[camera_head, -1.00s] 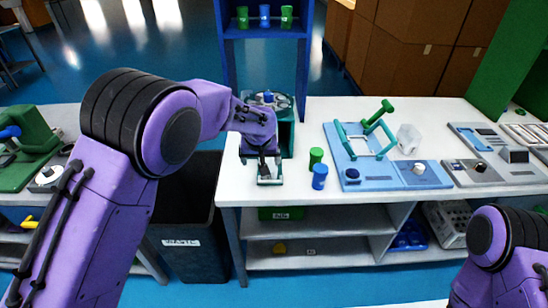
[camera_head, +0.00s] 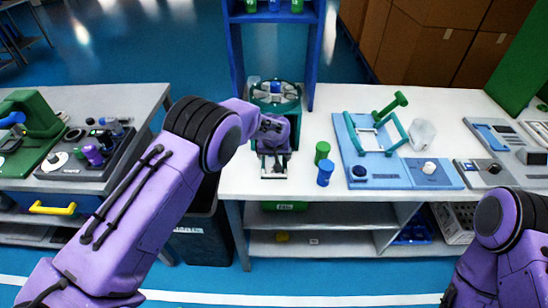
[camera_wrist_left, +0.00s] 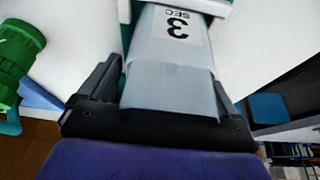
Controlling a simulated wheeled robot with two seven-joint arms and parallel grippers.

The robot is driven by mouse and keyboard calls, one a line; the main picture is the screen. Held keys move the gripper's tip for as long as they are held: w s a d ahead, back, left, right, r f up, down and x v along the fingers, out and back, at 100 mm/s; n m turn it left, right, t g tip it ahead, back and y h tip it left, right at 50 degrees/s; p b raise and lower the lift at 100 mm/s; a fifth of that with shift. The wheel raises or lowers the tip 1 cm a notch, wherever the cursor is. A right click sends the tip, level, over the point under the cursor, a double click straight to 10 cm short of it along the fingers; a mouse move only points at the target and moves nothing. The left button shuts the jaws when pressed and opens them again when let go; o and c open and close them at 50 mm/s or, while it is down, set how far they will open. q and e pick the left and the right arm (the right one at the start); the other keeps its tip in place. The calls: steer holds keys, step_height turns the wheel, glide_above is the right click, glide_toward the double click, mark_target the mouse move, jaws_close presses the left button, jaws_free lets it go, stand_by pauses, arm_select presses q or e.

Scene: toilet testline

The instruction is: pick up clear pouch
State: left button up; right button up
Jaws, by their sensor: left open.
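A translucent whitish lump (camera_head: 422,133), which may be the clear pouch, sits on the white table beside the blue fixture board. My left gripper (camera_head: 273,165) is open, low at the table's front edge, in front of the teal round-topped machine (camera_head: 275,92). In the left wrist view a smooth grey piece (camera_wrist_left: 170,75) with a "3 SEC" label extends between the open fingers (camera_wrist_left: 165,92). I cannot tell whether this piece is a pouch or part of the machine. My purple wrist hides part of the machine. Only part of my right arm shows, without its gripper.
A green cylinder (camera_head: 322,152) and a blue cylinder (camera_head: 325,173) stand just right of my left gripper. Beyond is the blue fixture board (camera_head: 365,140) with a green handle (camera_head: 390,106). A dark bin (camera_head: 203,235) stands below, between the tables.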

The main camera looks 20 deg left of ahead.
arm_select(q)
steer(key=shift+f, duration=0.1)
steer(key=shift+f, duration=0.25)
stand_by(0.4)
steer(key=c, duration=1.1)
steer(key=shift+r, duration=0.15)
